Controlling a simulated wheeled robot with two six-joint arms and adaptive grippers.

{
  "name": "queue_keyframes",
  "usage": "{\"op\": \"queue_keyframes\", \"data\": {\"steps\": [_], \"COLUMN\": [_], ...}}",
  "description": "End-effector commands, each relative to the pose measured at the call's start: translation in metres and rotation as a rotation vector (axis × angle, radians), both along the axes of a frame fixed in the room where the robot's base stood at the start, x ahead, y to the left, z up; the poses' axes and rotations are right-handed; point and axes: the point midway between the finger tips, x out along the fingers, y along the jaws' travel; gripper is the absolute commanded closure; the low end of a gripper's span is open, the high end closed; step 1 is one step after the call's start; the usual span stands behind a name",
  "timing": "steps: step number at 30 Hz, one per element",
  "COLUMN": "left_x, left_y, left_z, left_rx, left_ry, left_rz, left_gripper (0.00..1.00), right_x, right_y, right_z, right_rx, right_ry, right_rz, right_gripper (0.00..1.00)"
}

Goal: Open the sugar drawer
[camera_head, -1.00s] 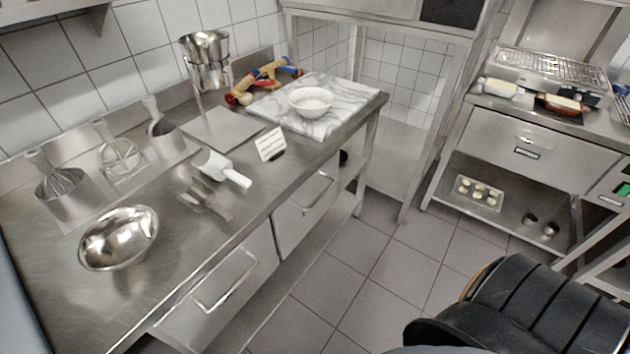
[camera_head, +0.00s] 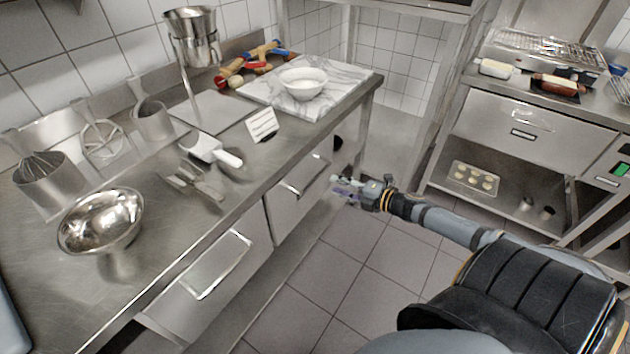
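Two steel drawers are under the left counter, and both look shut. The nearer drawer (camera_head: 172,310) has a bar handle (camera_head: 222,262). The farther drawer (camera_head: 290,215) has a similar bar handle (camera_head: 306,180). I see no readable label that tells which one holds sugar. My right gripper (camera_head: 338,187) reaches in from the right, with its fingers pointing left toward the farther drawer. It looks open and empty, a little to the right of that handle and apparently not touching it. My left gripper is not in view.
The steel counter holds a metal bowl (camera_head: 100,222), a white scoop (camera_head: 210,150), a small card (camera_head: 262,125) and a marble board (camera_head: 345,88) with a white bowl (camera_head: 303,82). A shelf unit (camera_head: 540,130) stands at the right. The tiled floor between is clear.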

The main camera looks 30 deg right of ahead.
Motion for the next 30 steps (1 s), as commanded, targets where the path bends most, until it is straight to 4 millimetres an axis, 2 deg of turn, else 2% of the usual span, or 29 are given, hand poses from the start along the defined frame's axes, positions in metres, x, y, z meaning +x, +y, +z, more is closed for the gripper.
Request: {"op": "queue_keyframes", "data": {"steps": [1,2,8,19,30], "left_x": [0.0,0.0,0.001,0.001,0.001], "left_y": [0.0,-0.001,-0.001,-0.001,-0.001], "left_z": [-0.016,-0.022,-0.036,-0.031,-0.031], "left_rx": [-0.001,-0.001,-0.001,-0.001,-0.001], "left_ry": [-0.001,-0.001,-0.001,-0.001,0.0], "left_rz": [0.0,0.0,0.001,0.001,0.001], "left_gripper": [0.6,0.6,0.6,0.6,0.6], "right_x": [0.008,0.013,0.038,0.079,0.086], "right_y": [0.003,0.005,0.015,0.031,0.034], "right_z": [-0.009,-0.011,-0.012,-0.016,-0.02], "right_rx": [0.0,0.0,0.002,0.006,0.002], "right_ry": [-0.007,-0.008,-0.008,-0.005,0.0], "right_rz": [0.001,-0.001,-0.005,-0.009,-0.006], "right_gripper": [0.66,0.66,0.66,0.66,0.66]}}
